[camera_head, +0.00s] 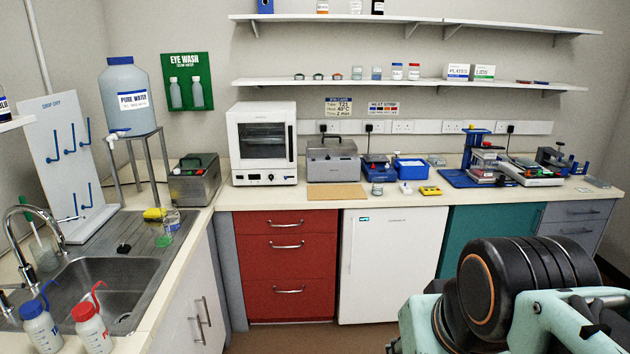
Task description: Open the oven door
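The oven is a white box (240,172) on the back counter, left of centre. Its door (263,144) has a dark window with a rack behind it and looks shut. A dark upright handle (290,143) runs along the door's right side. A control panel with a knob and a small display sits below the door. My arm shows at the lower right, well in front of the counter and apart from the oven. I cannot make out my gripper's fingers in this view.
A steel water bath (332,160) stands right of the oven and a grey box (193,180) left of it. A brown board (336,191) lies on the counter at the front right of the oven. Red drawers (287,262) are below. A sink (112,290) is at the left.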

